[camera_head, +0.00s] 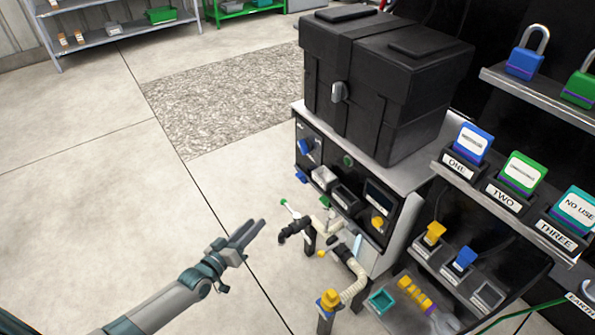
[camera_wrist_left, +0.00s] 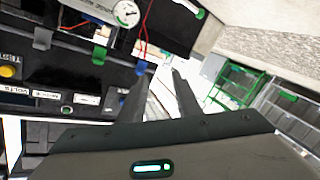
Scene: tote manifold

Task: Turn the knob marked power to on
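The control panel (camera_head: 335,190) is the dark front of a metal cabinet in the head view. A blue knob (camera_head: 305,146) sits near its upper left end, with another blue part (camera_head: 301,175) below it. The power marking is too small to read, so I cannot tell which knob carries it. My left gripper (camera_head: 256,229) is in front of the panel, to its lower left, apart from it and empty. In the left wrist view the two fingertips (camera_wrist_left: 162,76) stand apart, with a blue part (camera_wrist_left: 141,68) just beyond the left one. My right gripper is not visible.
A black case (camera_head: 380,80) stands on the cabinet. Pipes and a yellow-topped valve (camera_head: 330,299) project below the panel. Padlocks and labelled tags fill the rack at right. A round gauge (camera_wrist_left: 126,13) shows in the wrist view. Floor (camera_head: 120,200) left of the cabinet is clear.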

